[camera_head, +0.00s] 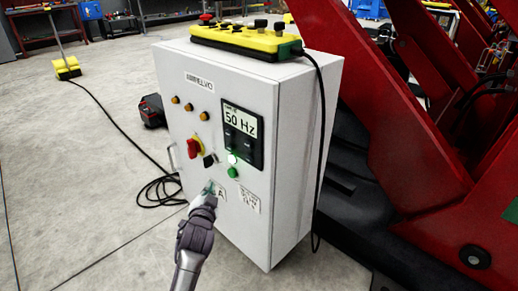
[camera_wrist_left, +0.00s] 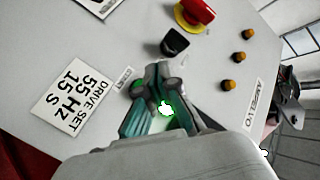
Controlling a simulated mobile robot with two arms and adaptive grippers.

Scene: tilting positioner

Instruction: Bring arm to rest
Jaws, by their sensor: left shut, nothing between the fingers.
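My left gripper (camera_head: 211,188) is in front of the lower front panel of a grey-white control cabinet (camera_head: 296,150), below the black knob (camera_head: 209,160) and left of the green button (camera_head: 233,172). Its fingers are shut with nothing between them. In the left wrist view the fingers (camera_wrist_left: 159,78) are close together, with a bright green glow showing between them. I cannot tell whether the fingertips touch the panel. The cabinet's display (camera_head: 241,124) reads 50 Hz. My right gripper is not in view.
A red and yellow switch (camera_head: 194,147) and orange lamps (camera_head: 189,107) are on the panel. A yellow pendant (camera_head: 245,40) lies on top. A black cable (camera_head: 160,190) lies on the floor at left. Large red machinery (camera_head: 420,130) stands at right. Floor at front left is clear.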

